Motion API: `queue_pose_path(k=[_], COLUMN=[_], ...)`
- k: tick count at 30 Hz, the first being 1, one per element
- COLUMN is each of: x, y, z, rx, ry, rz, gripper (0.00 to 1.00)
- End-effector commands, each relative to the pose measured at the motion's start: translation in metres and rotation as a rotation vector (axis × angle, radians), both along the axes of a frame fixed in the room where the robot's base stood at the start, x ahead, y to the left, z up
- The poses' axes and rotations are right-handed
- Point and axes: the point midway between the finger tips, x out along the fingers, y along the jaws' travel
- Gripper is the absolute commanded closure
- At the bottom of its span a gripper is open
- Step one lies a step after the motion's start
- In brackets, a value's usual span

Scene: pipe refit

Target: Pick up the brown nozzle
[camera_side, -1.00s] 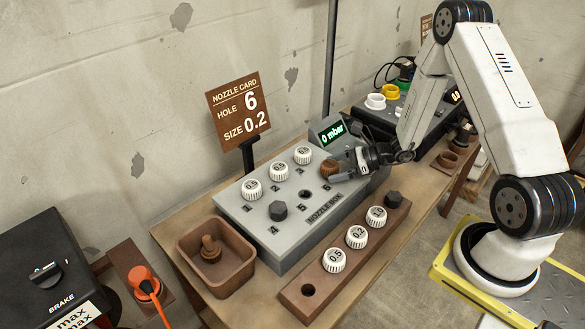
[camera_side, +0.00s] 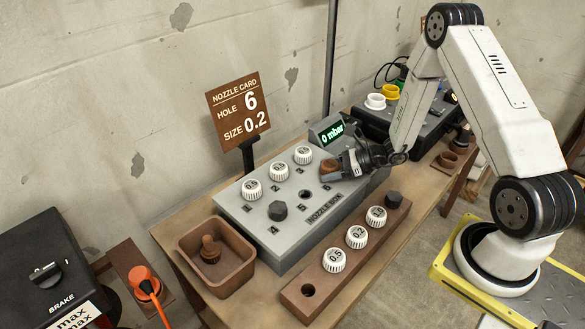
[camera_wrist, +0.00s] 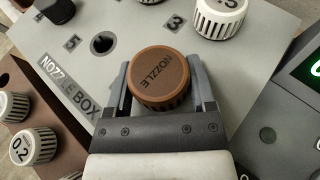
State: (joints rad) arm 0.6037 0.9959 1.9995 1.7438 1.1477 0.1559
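The brown nozzle (camera_side: 331,169) is at the back right of the grey nozzle box (camera_side: 262,231). In the wrist view the brown nozzle (camera_wrist: 163,78) lies between the two fingers of my gripper (camera_wrist: 160,85), its lettered top facing the camera. One finger stands close on each side of it. I cannot tell whether they press on it. The side view also shows my gripper (camera_side: 346,165) at the nozzle. The nozzle's underside and its hole are hidden, so I cannot tell whether it is seated or raised.
White nozzles (camera_side: 278,172) and a dark plug (camera_side: 278,210) sit in the box. A brown rack (camera_side: 322,292) with white nozzles is in front. A brown tray (camera_side: 218,283) holds a brown part. The nozzle card (camera_side: 238,107) reads hole 6, size 0.2.

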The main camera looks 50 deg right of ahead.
Motion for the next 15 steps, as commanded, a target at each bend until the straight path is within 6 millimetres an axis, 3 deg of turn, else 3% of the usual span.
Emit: queue_pose_path(k=[15], x=[0.0004], y=[-0.0003], z=[0.0079], rx=[0.000], ry=[-0.001], rz=[0.000], gripper=[0.87])
